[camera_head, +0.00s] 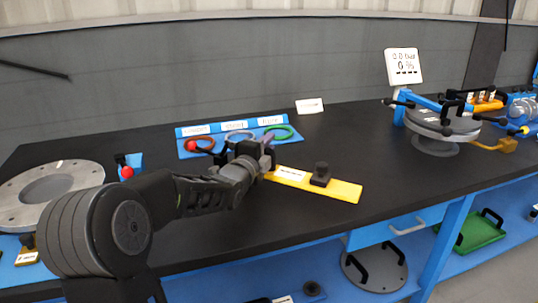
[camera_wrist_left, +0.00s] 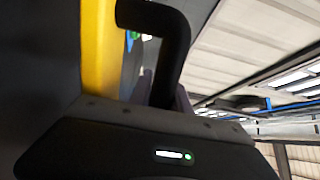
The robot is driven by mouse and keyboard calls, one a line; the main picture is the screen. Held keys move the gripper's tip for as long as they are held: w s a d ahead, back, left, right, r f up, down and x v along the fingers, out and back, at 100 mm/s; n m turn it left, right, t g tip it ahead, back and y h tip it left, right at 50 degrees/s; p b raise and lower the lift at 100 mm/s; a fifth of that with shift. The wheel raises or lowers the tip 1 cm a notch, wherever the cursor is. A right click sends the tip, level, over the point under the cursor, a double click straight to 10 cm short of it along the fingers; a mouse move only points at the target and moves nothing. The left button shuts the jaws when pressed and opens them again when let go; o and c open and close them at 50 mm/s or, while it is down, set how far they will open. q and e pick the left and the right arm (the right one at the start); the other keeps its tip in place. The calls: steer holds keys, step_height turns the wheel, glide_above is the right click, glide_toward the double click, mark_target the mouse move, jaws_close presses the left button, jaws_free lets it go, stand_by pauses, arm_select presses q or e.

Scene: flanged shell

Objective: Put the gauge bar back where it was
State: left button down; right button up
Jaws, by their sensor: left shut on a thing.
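The gauge bar (camera_head: 345,190) appears to be the long yellow bar with a white label and a black block (camera_head: 320,175) on top. It lies flat over the middle of the black table; I cannot tell whether it touches the table. My left gripper (camera_head: 264,155) is at the bar's left end, shut on its black handle. In the left wrist view the black looped handle (camera_wrist_left: 172,35) stands by the yellow bar (camera_wrist_left: 98,45), near the jaws. The gripper hides the bar's left end in the head view. My right gripper is not in view.
A blue rack (camera_head: 190,131) with red, grey-blue and green rings stands just behind my left gripper. A grey flanged ring (camera_head: 80,176) is at the left. A round fixture (camera_head: 440,122) with blue clamps stands at the right. Table between bar and fixture is clear.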

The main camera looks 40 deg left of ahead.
arm_select(q)
steer(key=shift+w+r, duration=0.1)
steer(key=shift+r, duration=0.05)
steer(key=shift+w+a+f, duration=0.1)
steer(key=shift+w+f, duration=0.05)
steer(key=shift+f, duration=0.7)
steer(key=shift+w+a+f, duration=0.1)
steer(key=shift+w+f, duration=0.05)
steer(key=shift+f, duration=0.7)
steer(key=shift+b, duration=0.3)
steer(key=shift+d+f, duration=0.1)
steer(key=shift+f, duration=0.05)
steer(key=c, duration=1.2)
jaws_free()
steer(key=shift+f, duration=0.1)
steer(key=shift+c, duration=0.2)
